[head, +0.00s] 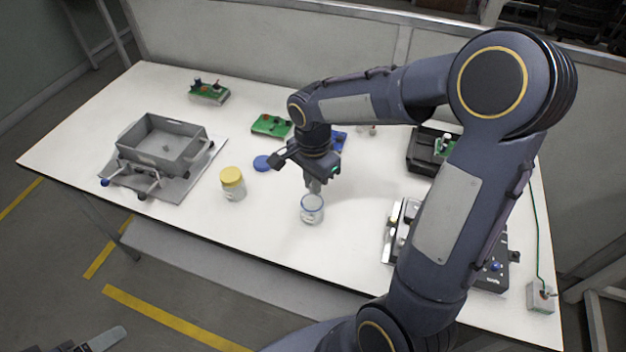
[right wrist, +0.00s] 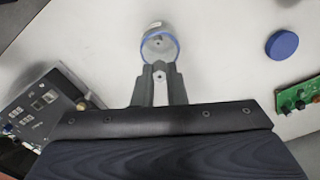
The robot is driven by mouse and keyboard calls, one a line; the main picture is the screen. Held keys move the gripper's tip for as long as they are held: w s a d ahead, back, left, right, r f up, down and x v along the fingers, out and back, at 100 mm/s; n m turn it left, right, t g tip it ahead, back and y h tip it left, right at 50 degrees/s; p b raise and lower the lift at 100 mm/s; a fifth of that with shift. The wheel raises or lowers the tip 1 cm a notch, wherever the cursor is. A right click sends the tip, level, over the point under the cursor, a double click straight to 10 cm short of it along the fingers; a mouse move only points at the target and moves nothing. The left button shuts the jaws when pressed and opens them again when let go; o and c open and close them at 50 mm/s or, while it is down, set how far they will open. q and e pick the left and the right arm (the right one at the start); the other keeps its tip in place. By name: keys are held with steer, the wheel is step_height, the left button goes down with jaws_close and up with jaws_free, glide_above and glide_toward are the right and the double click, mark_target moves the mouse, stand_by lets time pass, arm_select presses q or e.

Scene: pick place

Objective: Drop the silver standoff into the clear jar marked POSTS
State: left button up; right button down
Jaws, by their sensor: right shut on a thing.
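A clear jar (head: 312,214) with a blue rim stands open on the white table. It also shows in the right wrist view (right wrist: 160,32), just beyond my fingertips; no marking is readable on it. My right gripper (head: 314,187) points down above the jar's mouth. In the right wrist view its fingers (right wrist: 159,76) are shut on the silver standoff (right wrist: 158,74), a tiny grey piece mostly hidden between the tips. Part of my left gripper (head: 105,338) shows at the bottom left, away from the table; its jaw opening cannot be made out.
A jar with a yellow lid (head: 232,184) stands left of the open jar. A loose blue lid (head: 262,163) lies behind. A grey bin (head: 165,147) sits far left. Green boards (head: 270,126) lie at the back, and a dark panel device (right wrist: 42,105) stands to the right.

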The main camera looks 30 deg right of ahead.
steer(key=shift+f+b, duration=0.4)
steer(key=shift+f, duration=0.15)
stand_by(0.4)
steer(key=c, duration=1.4)
jaws_free()
steer(key=c, duration=0.3)
steer(key=shift+c, duration=0.2)
steer(key=shift+r, duration=0.1)
steer(key=shift+r+p, duration=2)
steer(key=shift+r, duration=0.45)
